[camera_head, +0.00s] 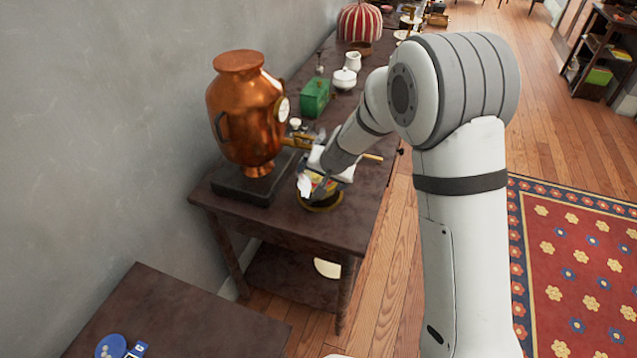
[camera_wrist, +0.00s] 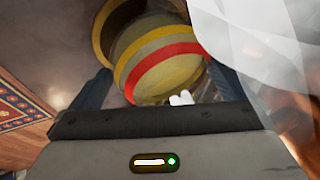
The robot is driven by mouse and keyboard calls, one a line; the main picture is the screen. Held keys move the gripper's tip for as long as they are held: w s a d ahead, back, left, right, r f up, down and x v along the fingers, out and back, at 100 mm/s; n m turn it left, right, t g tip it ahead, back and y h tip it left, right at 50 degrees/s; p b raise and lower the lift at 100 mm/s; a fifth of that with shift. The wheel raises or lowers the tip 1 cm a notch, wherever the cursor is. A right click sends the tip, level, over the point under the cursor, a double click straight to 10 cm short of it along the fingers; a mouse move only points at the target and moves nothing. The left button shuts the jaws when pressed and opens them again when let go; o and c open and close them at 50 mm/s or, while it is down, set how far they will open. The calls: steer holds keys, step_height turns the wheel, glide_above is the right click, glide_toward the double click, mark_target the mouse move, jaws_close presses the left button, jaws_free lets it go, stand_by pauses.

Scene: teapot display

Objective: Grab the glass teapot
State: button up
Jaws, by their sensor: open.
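A round body with yellow, grey and red bands (camera_wrist: 165,62) lies between the fingers of my gripper (camera_wrist: 158,78) in the wrist view. It looks like the teapot, but I cannot be sure. A pale see-through shape (camera_wrist: 262,45) fills the upper right of that view, very close to the camera. In the head view my gripper (camera_head: 322,182) is low over the front of the dark wooden table (camera_head: 300,232). It hides most of the thing there, which has a round dark-yellow base (camera_head: 321,205). The jaws are open, and contact cannot be seen.
A large copper urn (camera_head: 245,115) stands on a dark slab (camera_head: 252,190) just left of my gripper. A green box (camera_head: 314,98), a white lidded pot (camera_head: 344,79) and a white jug (camera_head: 353,61) stand farther back. A wall runs along the left. A patterned rug (camera_head: 580,270) lies at right.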

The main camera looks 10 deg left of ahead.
steer(key=shift+c, duration=0.2)
steer(key=c, duration=1)
steer(key=shift+w, duration=0.1)
steer(key=shift+c, duration=1.3)
steer(key=shift+r, duration=0.1)
